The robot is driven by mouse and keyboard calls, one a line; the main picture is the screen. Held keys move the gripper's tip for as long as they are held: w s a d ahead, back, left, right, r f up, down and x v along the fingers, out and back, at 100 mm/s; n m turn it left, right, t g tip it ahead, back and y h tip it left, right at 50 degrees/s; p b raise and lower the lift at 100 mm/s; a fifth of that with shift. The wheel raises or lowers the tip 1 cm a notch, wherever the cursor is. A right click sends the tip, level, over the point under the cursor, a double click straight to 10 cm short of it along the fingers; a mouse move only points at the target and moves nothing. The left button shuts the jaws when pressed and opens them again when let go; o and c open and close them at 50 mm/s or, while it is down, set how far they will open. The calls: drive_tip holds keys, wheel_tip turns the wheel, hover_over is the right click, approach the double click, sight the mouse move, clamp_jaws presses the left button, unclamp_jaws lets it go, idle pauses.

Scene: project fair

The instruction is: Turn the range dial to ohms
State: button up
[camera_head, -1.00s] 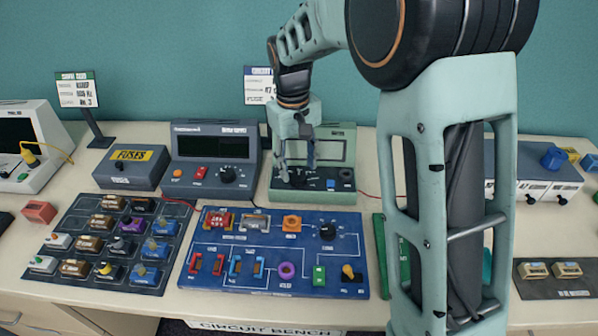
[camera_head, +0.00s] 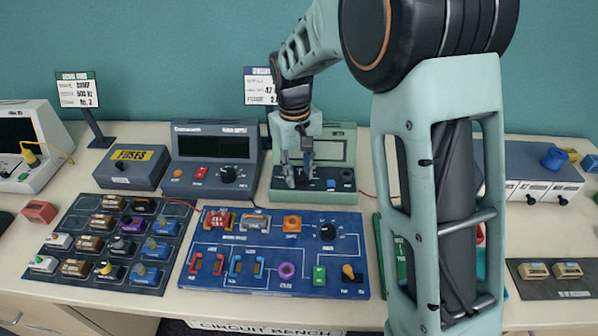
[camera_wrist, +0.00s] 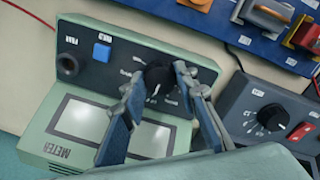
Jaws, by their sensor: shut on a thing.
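The green meter (camera_head: 350,150) stands at the back of the bench, with a pale display and a dark panel below it. Its black range dial (camera_wrist: 158,76) sits on that panel in the wrist view, with small labels around it that I cannot read well. My gripper (camera_head: 299,182) points down at the panel. In the wrist view my gripper's two blue-grey fingers (camera_wrist: 158,82) are closed on either side of the range dial. A white pointer mark shows on the dial, towards the display side. In the head view the fingers hide the dial.
A blue button (camera_wrist: 102,52) and a dark socket (camera_wrist: 68,66) share the meter's panel. Left of the meter is a dark power supply (camera_head: 215,150) with its own knob. The blue circuit board (camera_head: 240,285) lies in front. A red cable runs behind my arm.

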sight(298, 178)
drive_tip(key=shift+n, duration=0.3)
drive_tip(key=n, duration=0.3)
drive_tip(key=shift+n+p, duration=0.55)
drive_tip(key=shift+n, duration=1.05)
drive_tip(key=o, duration=1.2)
drive_tip(key=shift+c, duration=0.2)
wheel_tip(298, 178, up, 12)
drive_tip(key=shift+s, duration=0.3)
drive_tip(key=shift+a, duration=0.1)
